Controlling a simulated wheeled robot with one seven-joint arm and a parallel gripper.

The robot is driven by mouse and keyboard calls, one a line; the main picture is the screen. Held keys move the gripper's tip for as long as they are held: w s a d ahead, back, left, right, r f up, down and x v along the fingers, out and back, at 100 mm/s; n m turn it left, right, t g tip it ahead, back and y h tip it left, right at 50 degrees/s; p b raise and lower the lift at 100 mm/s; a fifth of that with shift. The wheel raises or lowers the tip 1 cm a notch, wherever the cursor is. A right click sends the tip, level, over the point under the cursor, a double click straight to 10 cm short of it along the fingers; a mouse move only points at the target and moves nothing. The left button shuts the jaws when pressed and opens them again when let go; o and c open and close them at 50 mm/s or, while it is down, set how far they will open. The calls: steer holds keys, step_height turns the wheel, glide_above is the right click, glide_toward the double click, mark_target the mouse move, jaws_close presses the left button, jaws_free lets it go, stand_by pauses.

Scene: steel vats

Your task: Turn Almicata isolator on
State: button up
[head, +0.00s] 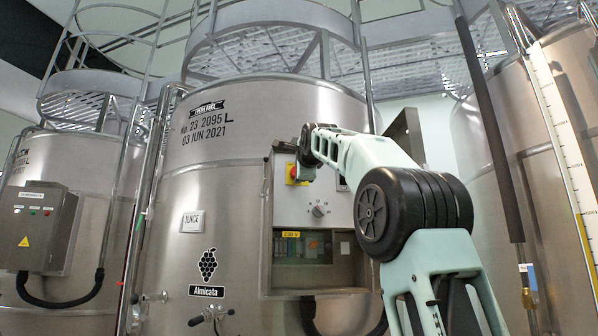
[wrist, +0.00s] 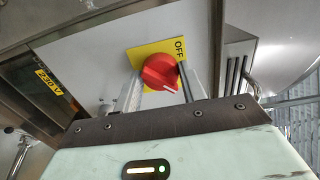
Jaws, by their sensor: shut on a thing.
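The Almicata isolator is a red rotary knob (wrist: 159,71) on a yellow plate (wrist: 150,52) marked OFF, seen in the wrist view. Its white pointer mark sits at the knob's lower right in that view. My gripper (wrist: 161,80) is shut on the knob, one finger on each side. In the head view, the yellow plate (head: 291,182) shows at the upper left of the Almicata vat's control panel (head: 338,212). My gripper (head: 304,158) is against it there and hides most of the knob.
The panel sits in an open steel box on the Almicata vat (head: 235,165), with a smaller dial (head: 319,211) below right of the isolator. A yellow 230 V label (head: 286,234) is lower down. Another vat's closed box (head: 42,226) stands left. Pipes flank the vat.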

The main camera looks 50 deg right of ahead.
steer(key=o, duration=1)
steer(key=b+v, duration=0.6)
steer(key=v, duration=1.1)
steer(key=shift+s+a+b, duration=0.15)
steer(key=shift+b, duration=0.2)
